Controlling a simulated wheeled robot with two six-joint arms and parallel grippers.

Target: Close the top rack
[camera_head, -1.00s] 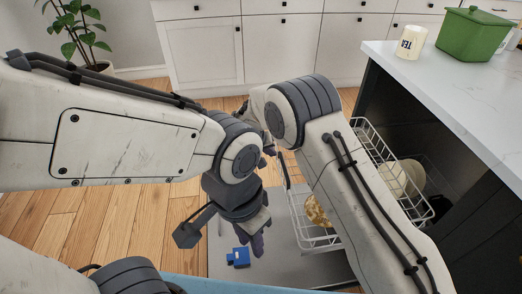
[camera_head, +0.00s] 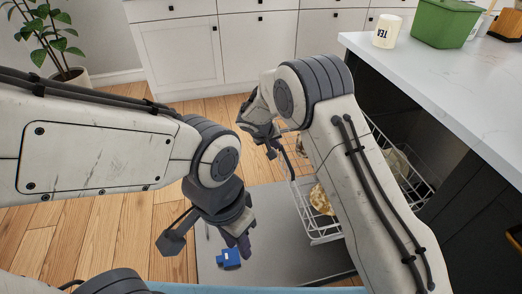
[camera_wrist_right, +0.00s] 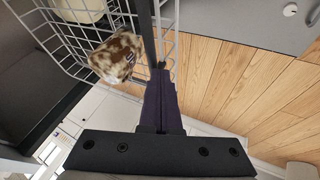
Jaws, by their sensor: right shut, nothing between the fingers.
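The top rack (camera_head: 327,239) is a white wire basket, pulled partly out of the dark dishwasher under the counter. It holds a brown-and-white patterned item (camera_head: 320,199) and a pale dish, and also shows in the right wrist view (camera_wrist_right: 62,52). My right gripper (camera_head: 272,152) is shut and empty at the rack's outer end; its dark fingers (camera_wrist_right: 160,95) lie close beside the wire front, and contact is unclear. My right arm hides much of the rack. My left gripper (camera_head: 240,244) hangs over the open door, left of the rack; its finger gap is unclear.
The lowered grey dishwasher door (camera_head: 285,262) carries a small blue object (camera_head: 229,258). A marble counter (camera_head: 440,90) holds a TEA mug (camera_head: 387,31) and a green container (camera_head: 445,22). Wooden floor is clear on the left; white cabinets and a plant stand behind.

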